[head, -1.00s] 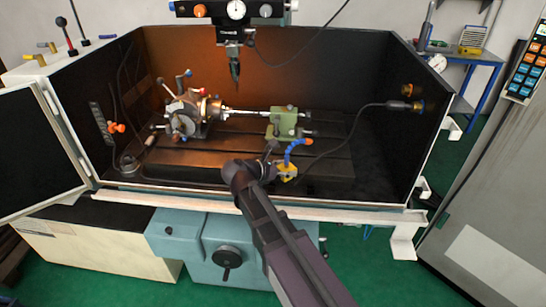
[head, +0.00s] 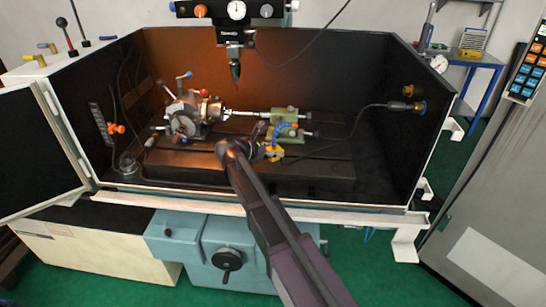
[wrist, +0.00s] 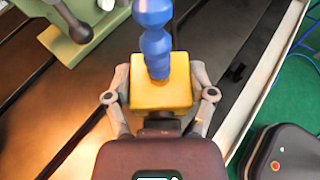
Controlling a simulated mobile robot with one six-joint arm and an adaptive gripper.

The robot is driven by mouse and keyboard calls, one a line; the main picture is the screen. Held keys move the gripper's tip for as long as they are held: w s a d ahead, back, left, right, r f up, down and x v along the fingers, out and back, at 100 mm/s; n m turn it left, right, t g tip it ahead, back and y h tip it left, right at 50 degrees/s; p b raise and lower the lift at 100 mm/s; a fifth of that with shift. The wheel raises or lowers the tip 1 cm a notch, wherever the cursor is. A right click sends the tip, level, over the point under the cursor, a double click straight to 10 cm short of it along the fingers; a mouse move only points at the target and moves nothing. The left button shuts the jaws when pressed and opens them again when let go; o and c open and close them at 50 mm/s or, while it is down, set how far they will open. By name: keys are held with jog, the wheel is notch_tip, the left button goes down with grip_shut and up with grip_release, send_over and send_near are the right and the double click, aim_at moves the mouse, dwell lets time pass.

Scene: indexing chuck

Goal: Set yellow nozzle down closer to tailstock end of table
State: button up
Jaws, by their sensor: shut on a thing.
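The yellow nozzle block (head: 274,151) with its blue segmented hose (head: 290,127) is at my gripper (head: 268,150), in front of the green tailstock (head: 291,117). In the wrist view my gripper (wrist: 161,97) has its two fingers on either side of the yellow block (wrist: 160,85), shut on it. The blue hose (wrist: 155,40) rises from the block. The green tailstock (wrist: 78,30) is at the upper left there. The slotted machine table (head: 320,172) lies below; whether the block touches it cannot be told.
The indexing chuck (head: 187,117) stands left of the tailstock with a shaft between them. A spindle head (head: 235,60) hangs above. A black cable (head: 350,130) runs to the right wall. The right part of the table is clear.

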jog(key=shift+w+a, duration=0.2)
jog(key=shift+w, duration=0.3)
jog(key=shift+w+f+b, duration=0.15)
jog(key=shift+f+b, duration=1.65)
jog(key=shift+f, duration=0.05)
jog(key=shift+f, duration=0.1)
jog(key=o, duration=1.3)
jog(key=shift+c, duration=0.2)
